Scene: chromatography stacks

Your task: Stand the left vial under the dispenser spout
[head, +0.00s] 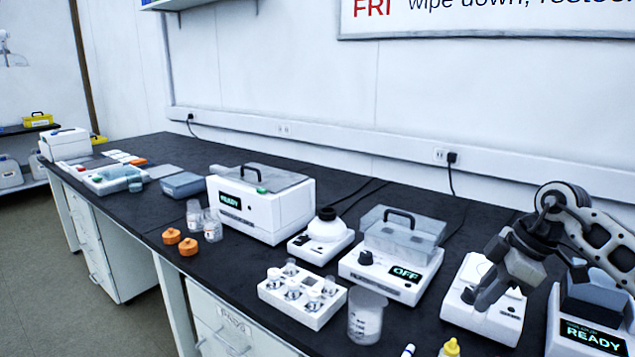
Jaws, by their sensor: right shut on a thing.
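Two clear vials with markings stand uncapped on the dark bench, left of the white READY box: the left vial (193,216) and the right vial (212,229). I cannot clearly make out a dispenser spout. My right gripper (481,299) points down and left over a white device (500,318) at the right. It is shut, but the thing between its fingers is too dark and small to identify. It hides part of that device. My left gripper is not in view.
Two orange caps (171,236) lie near the front edge. The READY box (262,203), a white rack (300,301) with small vials, a clear beaker (367,315) and an OFF bath (393,270) crowd the bench. A yellow-topped bottle (450,348) is in front.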

